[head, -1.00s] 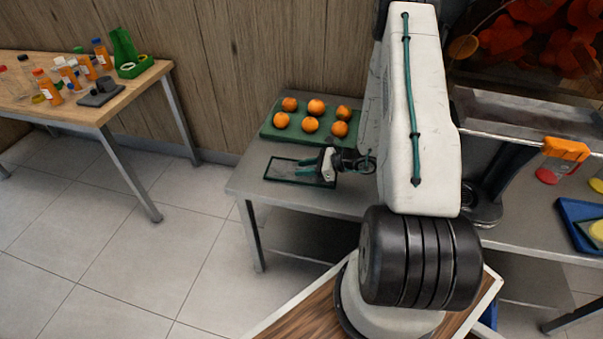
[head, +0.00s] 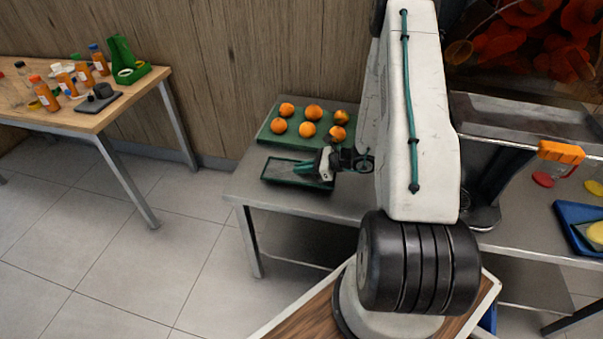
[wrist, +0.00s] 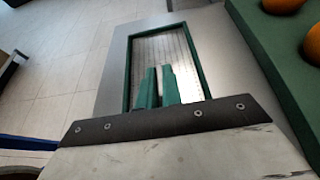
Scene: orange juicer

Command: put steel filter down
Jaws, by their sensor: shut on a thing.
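The steel filter (wrist: 184,60) shows in the wrist view as a ribbed metal panel inside a green rectangular rim. In the head view the dark green-rimmed tray (head: 275,178) lies at the left part of the grey table, and the panel is hard to make out there. My gripper (head: 306,169) reaches over it from the right. In the wrist view its green fingers (wrist: 158,88) are close together over the panel, shut on a thin pale part between them. Whether the filter rests fully on the tray bottom cannot be told.
A green tray (head: 262,137) with several oranges lies just behind. The grey table (head: 243,190) has bare surface at its left end. A wooden table (head: 90,119) with bottles stands at the left. A blue tray (head: 564,212) and a container with an orange lid (head: 561,152) are at the right.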

